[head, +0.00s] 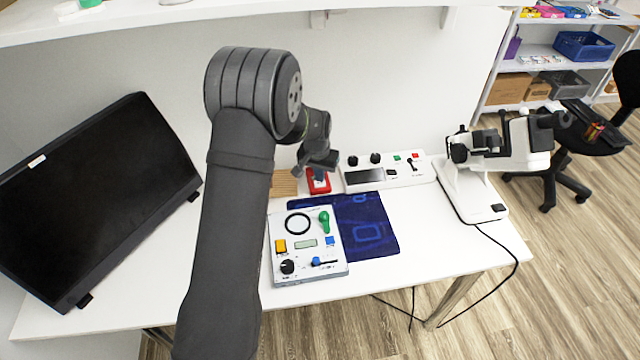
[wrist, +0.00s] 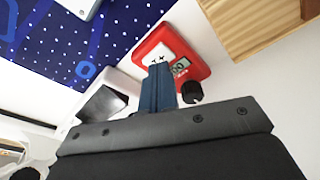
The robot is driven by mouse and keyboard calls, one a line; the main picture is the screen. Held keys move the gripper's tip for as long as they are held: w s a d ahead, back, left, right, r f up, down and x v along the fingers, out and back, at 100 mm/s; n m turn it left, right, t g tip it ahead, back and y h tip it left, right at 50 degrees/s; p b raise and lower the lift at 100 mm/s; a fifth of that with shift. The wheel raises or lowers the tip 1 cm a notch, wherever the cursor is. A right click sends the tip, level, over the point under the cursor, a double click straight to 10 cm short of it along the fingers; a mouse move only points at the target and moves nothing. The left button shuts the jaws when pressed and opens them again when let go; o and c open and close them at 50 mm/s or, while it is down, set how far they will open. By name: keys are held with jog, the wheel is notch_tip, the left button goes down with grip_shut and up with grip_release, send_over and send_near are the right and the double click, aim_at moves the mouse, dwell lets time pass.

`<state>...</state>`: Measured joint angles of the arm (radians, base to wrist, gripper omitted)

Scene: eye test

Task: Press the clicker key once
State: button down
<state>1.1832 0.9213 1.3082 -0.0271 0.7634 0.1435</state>
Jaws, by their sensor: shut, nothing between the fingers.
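The clicker is a small red device (head: 318,184) on the white table, partly behind my gripper in the head view. In the wrist view the red body (wrist: 195,62) has a pale key (wrist: 150,52) with dark marks, and a small display whose digits I cannot read surely. My gripper (head: 319,174) is over the clicker, pointing down. In the wrist view its blue fingers (wrist: 158,68) are together and empty, with tips at the key's edge, covering part of it. I cannot tell whether they touch the key.
A white panel with knobs (head: 400,179) stands close right of the clicker, a wooden block (head: 284,184) close left. In front are a dark blue mat (head: 378,240) and a control box (head: 310,268). A monitor (head: 95,195) stands left, a white instrument (head: 468,190) right. A shelf (head: 250,12) hangs above.

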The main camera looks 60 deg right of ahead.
jog(key=shift+f, duration=0.7)
notch_tip(320, 180, up, 8)
dwell(1.1)
jog(key=shift+r, duration=1.3)
dwell(4.3)
